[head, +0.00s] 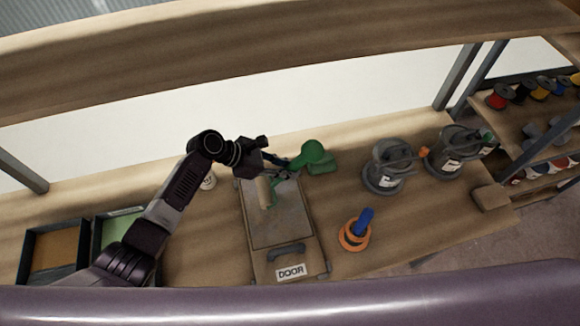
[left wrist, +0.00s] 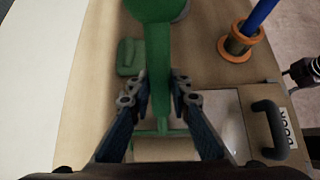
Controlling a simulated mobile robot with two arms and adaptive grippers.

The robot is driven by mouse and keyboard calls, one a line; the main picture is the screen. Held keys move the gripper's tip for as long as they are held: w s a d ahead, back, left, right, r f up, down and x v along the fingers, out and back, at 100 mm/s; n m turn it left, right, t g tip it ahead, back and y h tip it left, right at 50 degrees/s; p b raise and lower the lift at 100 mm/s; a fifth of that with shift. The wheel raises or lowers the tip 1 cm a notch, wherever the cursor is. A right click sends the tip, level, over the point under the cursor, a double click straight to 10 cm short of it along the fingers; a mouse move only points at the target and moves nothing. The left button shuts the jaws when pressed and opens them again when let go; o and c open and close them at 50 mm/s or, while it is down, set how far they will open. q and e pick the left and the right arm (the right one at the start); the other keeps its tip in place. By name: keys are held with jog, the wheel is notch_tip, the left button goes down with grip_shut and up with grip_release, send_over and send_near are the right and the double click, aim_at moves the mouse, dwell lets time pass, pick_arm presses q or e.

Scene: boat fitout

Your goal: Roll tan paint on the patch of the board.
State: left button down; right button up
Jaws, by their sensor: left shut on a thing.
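The board (head: 260,262), with a black handle and a DOOR label, lies flat on the bench. Its upper part is a dull grey-brown patch (head: 285,222), partly hidden by the roller. My left gripper (head: 279,168) is above the board's far end, shut on the green handle of a paint roller. In the left wrist view the handle (left wrist: 157,75) runs between the fingers (left wrist: 160,92) to a green crossbar and a tan roller sleeve (left wrist: 165,150). The sleeve (head: 263,191) is over the patch; I cannot tell whether it touches.
At the left stand a tray with brown-orange content (head: 55,248) and a green one (head: 118,228). Right of the board are an orange ring with a blue handle (head: 355,234) and two grey cans (head: 385,170). A green block (left wrist: 130,56) lies beside the handle. A shelf overhangs the bench.

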pick_arm(q)
jog(key=a, duration=0.2)
jog(key=s+a, duration=0.1)
jog(key=a, duration=0.1)
jog(key=shift+a, duration=0.4)
jog(key=shift+r, duration=0.1)
jog(key=shift+r, duration=0.65)
jog(key=shift+s, duration=0.1)
jog(key=s+d, duration=0.2)
jog(key=s, duration=0.6)
jog(key=shift+s, duration=0.3)
jog(key=shift+f+b, duration=0.3)
jog(key=shift+f, duration=0.45)
